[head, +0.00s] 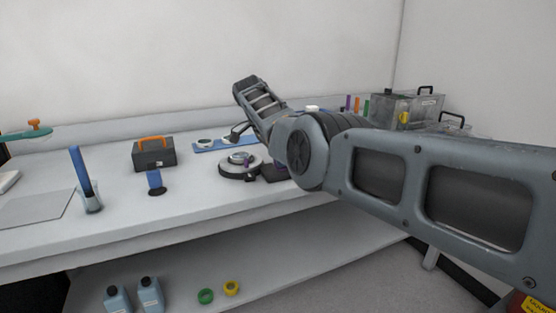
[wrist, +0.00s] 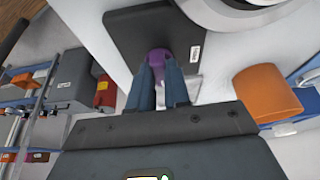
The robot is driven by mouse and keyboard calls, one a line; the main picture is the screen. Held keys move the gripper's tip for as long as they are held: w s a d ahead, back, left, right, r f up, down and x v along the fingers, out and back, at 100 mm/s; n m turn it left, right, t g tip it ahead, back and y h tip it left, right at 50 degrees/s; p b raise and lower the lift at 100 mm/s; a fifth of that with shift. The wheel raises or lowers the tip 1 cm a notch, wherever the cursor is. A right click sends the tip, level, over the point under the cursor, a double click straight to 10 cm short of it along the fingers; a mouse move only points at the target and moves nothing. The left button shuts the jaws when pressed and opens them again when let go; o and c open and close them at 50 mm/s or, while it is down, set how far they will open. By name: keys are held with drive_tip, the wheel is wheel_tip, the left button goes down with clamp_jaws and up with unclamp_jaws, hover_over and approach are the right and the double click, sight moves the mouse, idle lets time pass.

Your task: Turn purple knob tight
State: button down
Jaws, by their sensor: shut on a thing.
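The purple knob (wrist: 158,56) stands on a dark base plate (wrist: 128,32) with a small white label, at the top middle of the wrist view. My gripper (wrist: 160,70) is shut on the knob, with one blue-grey finger on each side of it. The fingers hide part of the knob's sides. In the head view the round grey and white instrument (head: 238,170) sits on the bench. A dark block beside it is partly covered by my arm. My gripper cannot be made out there.
An orange cylinder-like thing (wrist: 266,94) stands close to the right of my gripper in the wrist view. A black box with an orange handle (head: 154,153), a blue pad (head: 205,146) and a beaker (head: 92,203) are on the bench.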

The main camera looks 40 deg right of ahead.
drive_tip(key=c, duration=1.1)
unclamp_jaws()
drive_tip(key=shift+v, duration=3.9)
drive_tip(key=shift+f, duration=0.1)
